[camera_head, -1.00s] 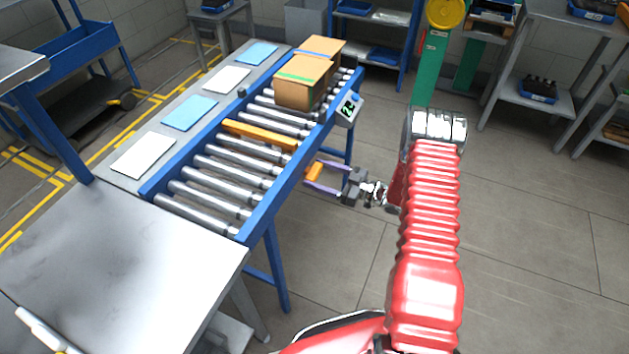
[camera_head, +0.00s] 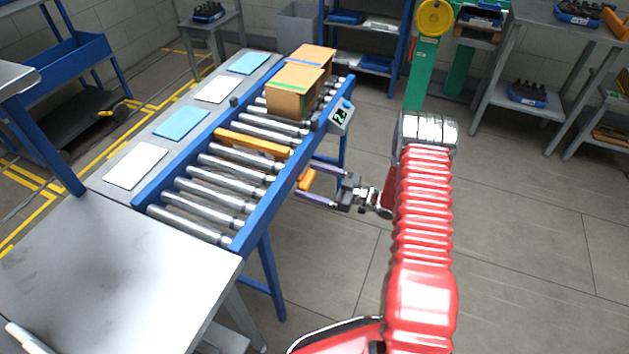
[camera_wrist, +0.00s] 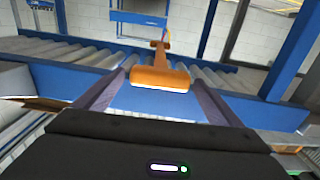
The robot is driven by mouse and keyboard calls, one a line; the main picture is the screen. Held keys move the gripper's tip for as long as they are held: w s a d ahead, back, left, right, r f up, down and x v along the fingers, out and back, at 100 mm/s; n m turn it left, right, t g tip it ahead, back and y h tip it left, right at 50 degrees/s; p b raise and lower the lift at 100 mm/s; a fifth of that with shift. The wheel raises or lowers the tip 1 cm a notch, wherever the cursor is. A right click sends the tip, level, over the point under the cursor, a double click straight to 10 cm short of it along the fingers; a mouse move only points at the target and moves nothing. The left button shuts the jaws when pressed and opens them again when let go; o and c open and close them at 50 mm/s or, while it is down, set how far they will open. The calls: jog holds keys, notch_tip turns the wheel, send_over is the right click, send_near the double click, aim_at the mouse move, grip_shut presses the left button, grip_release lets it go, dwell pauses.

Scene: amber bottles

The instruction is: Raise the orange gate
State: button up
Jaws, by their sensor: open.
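The orange gate (camera_head: 252,142) is a flat bar lying low across the rollers of the conveyor. Its orange handle (camera_head: 307,180) sticks out past the blue side rail on the near right side. My gripper (camera_head: 305,178) is open at that side, with one finger on each side of the handle. In the wrist view the handle (camera_wrist: 160,79) is a wide crosspiece between my two fingers, with a gap visible on each side, and a stem runs behind it. Whether a finger touches it is hard to tell.
Two cardboard boxes (camera_head: 298,84) stand on the rollers beyond the gate. A small display box (camera_head: 340,116) sits on the conveyor's right rail. White and blue sheets lie along the left ledge. A bare metal table (camera_head: 110,270) is at front left. The floor right of my arm is clear.

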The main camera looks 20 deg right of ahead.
jog(key=v, duration=1.3)
jog(key=shift+s+d, duration=0.2)
jog(key=shift+d, duration=0.1)
jog(key=shift+f, duration=0.1)
